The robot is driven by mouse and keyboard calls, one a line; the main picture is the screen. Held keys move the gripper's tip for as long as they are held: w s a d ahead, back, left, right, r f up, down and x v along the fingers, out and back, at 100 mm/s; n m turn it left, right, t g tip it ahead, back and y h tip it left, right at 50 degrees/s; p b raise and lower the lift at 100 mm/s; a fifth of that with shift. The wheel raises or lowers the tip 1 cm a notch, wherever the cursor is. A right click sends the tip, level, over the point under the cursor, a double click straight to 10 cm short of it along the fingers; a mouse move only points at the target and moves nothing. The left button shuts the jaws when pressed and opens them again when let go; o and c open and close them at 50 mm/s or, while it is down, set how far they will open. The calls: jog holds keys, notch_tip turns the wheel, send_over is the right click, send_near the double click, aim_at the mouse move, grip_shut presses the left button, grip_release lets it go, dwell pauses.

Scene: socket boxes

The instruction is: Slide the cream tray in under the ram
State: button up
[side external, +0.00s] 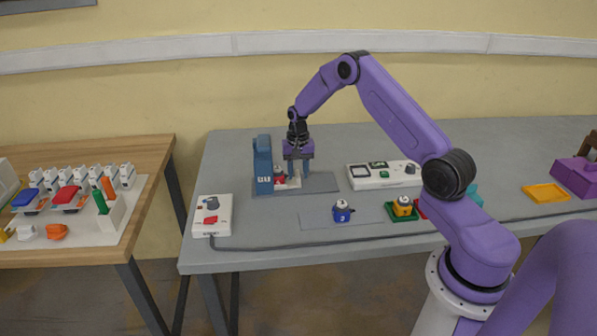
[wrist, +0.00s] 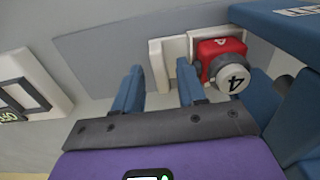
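The cream tray (side external: 292,184) lies flat on a grey plate at the foot of the blue press (side external: 263,165). In the wrist view the tray (wrist: 158,62) carries a red block (wrist: 220,48) with a grey and white knob marked 4. The block sits close beside the blue press parts (wrist: 285,28). My gripper (side external: 298,174) points down at the tray's right side in the side view. In the wrist view my two blue fingers (wrist: 158,80) stand apart, with part of the tray showing between and beyond them. Whether a finger touches the tray is unclear. The ram's underside is hidden.
A white control panel (side external: 384,175) stands right of the plate, and a switch box (side external: 212,214) at front left. A blue numbered block (side external: 342,211) and a yellow block (side external: 404,206) stand in front. A cable runs along the table's front.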

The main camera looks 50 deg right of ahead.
notch_tip(320, 180, up, 17)
jog(key=shift+r, duration=0.2)
dwell(0.6)
